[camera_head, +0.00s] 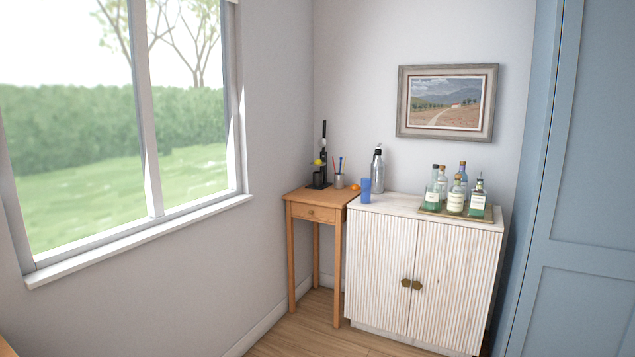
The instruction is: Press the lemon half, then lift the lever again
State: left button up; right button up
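A black citrus press (321,172) stands upright on the small wooden side table in the corner. Its lever (324,132) points up. A yellow lemon half (318,162) shows at the middle of the press; at this distance I cannot tell exactly how it sits there. Neither of my grippers is in view.
The wooden table (317,213) also holds a cup of pens (338,181) and a small orange fruit (355,187). A white cabinet (390,204) beside it carries a blue glass (365,190), a silver bottle (377,172) and a tray (430,211) of several bottles. Floor in front is clear.

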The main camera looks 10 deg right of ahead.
aim_at(323, 142)
jog(key=i, duration=2.55)
jog(key=l+z, duration=0.05)
jog(key=l, duration=0.1)
